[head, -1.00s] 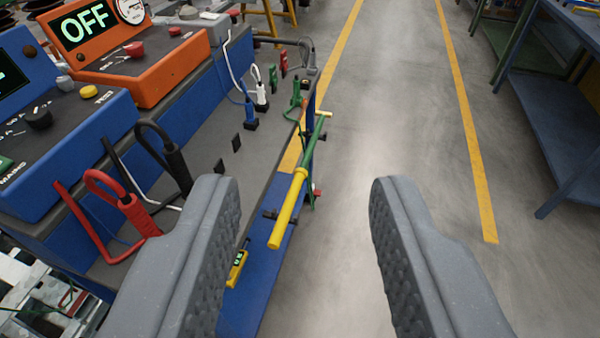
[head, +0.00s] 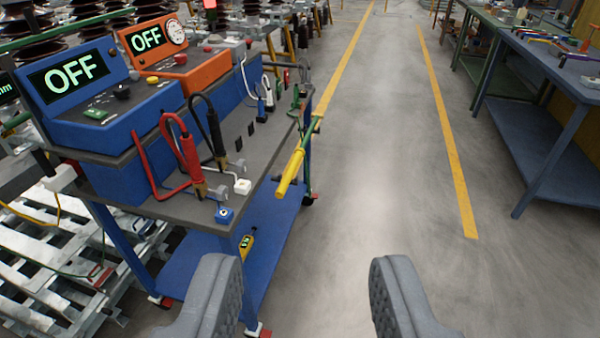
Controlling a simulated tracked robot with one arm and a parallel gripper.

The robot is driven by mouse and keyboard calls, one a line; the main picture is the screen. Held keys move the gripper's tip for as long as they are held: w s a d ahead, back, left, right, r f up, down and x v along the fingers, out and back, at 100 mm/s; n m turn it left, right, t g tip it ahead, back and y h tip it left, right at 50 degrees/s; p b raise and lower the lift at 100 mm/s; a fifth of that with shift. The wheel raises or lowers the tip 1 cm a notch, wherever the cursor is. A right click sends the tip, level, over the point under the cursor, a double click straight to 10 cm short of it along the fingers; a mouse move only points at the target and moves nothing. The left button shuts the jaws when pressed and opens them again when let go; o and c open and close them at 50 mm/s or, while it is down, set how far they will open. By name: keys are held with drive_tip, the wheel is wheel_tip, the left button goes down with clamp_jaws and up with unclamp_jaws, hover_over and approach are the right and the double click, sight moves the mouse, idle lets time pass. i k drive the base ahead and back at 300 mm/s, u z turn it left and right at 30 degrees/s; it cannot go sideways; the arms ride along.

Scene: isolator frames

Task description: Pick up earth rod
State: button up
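The earth rod (head: 291,172) has a yellow handle and a green shaft. It hangs along the right side of the blue and grey test cart (head: 171,207), its yellow end toward me and tilted down. My gripper (head: 308,285) is open and empty at the bottom of the head view, with its two grey padded fingers wide apart. The rod is ahead of the fingers and apart from them, slightly left of the gap between them. How the rod is held to the cart is too small to tell.
A blue meter box (head: 98,100) and an orange one (head: 158,58), both reading OFF, stand on the cart among red and black clamp leads (head: 185,150). A yellow device (head: 246,243) sits low on the cart. A blue workbench (head: 545,120) stands right. The floor between is clear.

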sight(299, 152)
drive_tip(key=z, duration=0.15)
drive_tip(key=i, duration=1.4)
drive_tip(key=u, duration=0.9)
drive_tip(key=i, duration=0.7)
drive_tip(key=u, duration=0.5)
